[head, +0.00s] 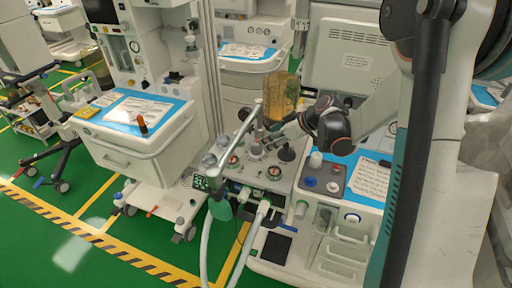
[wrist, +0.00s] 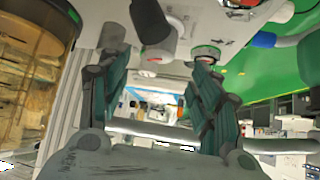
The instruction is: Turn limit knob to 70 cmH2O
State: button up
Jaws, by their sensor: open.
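My gripper (head: 274,137) reaches in from the right over the top panel of the anaesthesia machine (head: 276,180). In the wrist view my gripper (wrist: 157,62) is open, with its two dark green padded fingers apart and nothing held between them. A small pale knob (head: 256,150) stands on the panel just below and left of the fingertips. In the wrist view a round grey-white knob (wrist: 205,52) shows close to the tip of the right finger; contact cannot be told. I cannot tell for sure which knob is the limit knob, and no scale or setting is readable.
An amber canister (head: 281,97) stands behind the fingers and is close on the left in the wrist view (wrist: 28,75). A black knob (head: 287,153) and a round gauge (head: 274,172) are nearby. Hoses (head: 207,245) hang in front. Another cart (head: 140,125) stands left; green floor is open there.

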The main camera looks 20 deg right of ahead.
aim_at(257, 143)
jog(key=b+x, duration=0.2)
jog(key=x, duration=0.7)
jog(key=shift+b, duration=0.3)
jog(key=shift+r, duration=0.1)
jog(key=shift+c, duration=0.4)
jog(key=c, duration=1)
